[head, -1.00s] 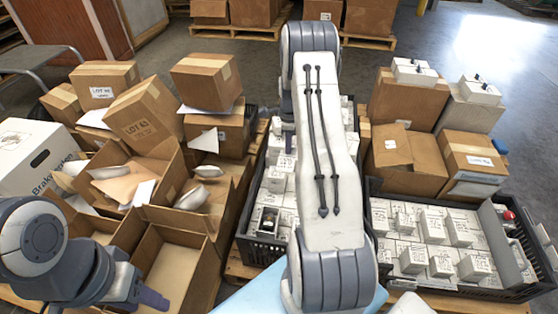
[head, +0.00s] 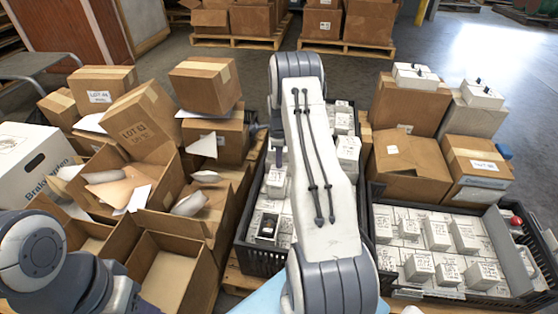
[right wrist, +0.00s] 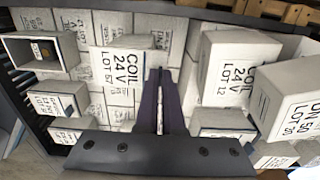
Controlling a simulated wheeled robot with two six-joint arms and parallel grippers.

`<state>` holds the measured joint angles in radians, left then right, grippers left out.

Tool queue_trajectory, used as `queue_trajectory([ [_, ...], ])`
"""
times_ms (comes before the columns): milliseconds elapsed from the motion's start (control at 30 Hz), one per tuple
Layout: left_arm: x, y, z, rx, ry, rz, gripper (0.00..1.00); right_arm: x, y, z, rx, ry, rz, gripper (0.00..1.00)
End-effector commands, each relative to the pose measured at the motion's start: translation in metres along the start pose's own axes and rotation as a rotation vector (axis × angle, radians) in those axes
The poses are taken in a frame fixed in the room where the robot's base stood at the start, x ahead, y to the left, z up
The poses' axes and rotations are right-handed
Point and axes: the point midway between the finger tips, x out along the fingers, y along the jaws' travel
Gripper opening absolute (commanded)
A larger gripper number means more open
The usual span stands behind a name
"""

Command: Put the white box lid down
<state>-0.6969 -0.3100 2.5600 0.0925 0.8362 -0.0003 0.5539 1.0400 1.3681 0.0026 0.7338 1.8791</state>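My right gripper (right wrist: 161,72) points into a black crate (right wrist: 40,103) of white cartons in the right wrist view. Its dark fingers are close together, with a narrow pale strip between them. I cannot tell whether that strip is a lid or a carton behind. The fingertips overlap the right side of a carton marked COIL 24 V LOT 57 (right wrist: 112,82). An open white carton (right wrist: 14,50) with a dark inside is at the upper left; it also shows in the head view (head: 258,228). I cannot pick out a separate lid. My left gripper (head: 148,302) is low at the left, its opening unclear.
A second black crate (head: 420,285) of white cartons stands at the right. Brown cartons (head: 206,86) are stacked at the left, with open ones (head: 172,272) in front. A tilted white carton (right wrist: 287,98) is close to the gripper's right.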

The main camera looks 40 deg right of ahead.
Motion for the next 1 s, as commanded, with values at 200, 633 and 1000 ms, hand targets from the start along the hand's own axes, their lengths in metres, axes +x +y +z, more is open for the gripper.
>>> queue_trajectory([
  [200, 0.000, 0.000, 0.000, 0.000, 0.000, 0.000, 0.50, 0.000, 0.000, 0.000, 0.000, 0.000, 0.000, 0.35],
  [633, -0.015, 0.001, -0.001, 0.000, 0.000, 0.000, 0.50, -0.032, -0.001, 0.000, 0.000, -0.001, -0.003, 0.35],
  [1000, -0.045, 0.003, -0.002, 0.000, 0.000, 0.000, 0.50, -0.106, 0.000, 0.000, 0.000, -0.001, -0.002, 0.35],
])
